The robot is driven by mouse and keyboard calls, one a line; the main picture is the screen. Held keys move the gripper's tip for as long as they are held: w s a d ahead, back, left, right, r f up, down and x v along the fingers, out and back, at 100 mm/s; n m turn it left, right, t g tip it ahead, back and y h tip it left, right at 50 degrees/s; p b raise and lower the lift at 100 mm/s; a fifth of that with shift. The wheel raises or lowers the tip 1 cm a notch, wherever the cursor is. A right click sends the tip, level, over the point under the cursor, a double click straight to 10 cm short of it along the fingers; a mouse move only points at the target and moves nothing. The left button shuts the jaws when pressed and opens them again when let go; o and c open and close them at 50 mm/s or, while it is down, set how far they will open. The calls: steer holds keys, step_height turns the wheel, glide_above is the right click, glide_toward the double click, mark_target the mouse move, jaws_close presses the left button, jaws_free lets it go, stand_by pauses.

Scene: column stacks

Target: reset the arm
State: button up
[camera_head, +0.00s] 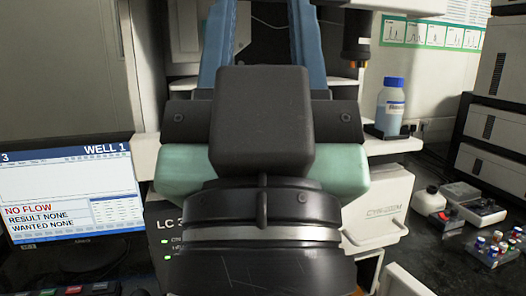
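My arm's end fills the middle of the head view, with its black wrist at the bottom and a dark block above it. My gripper (264,30) points away and up from the camera. Its two blue fingers stand wide apart, and nothing shows held between them. The fingertips run up to or past the top edge of the frame. My arm hides much of the instrument behind it.
A monitor (68,190) reading "WELL 1" and "NO FLOW" stands at left. The white instrument (386,220) is behind my arm. A blue-capped bottle (391,108) stands on its top. Several small vials (494,250) sit on the dark bench at right, near stacked modules (492,125).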

step_height(320, 180, up, 21)
steer(key=p, duration=1.8)
steer(key=shift+f, duration=0.15)
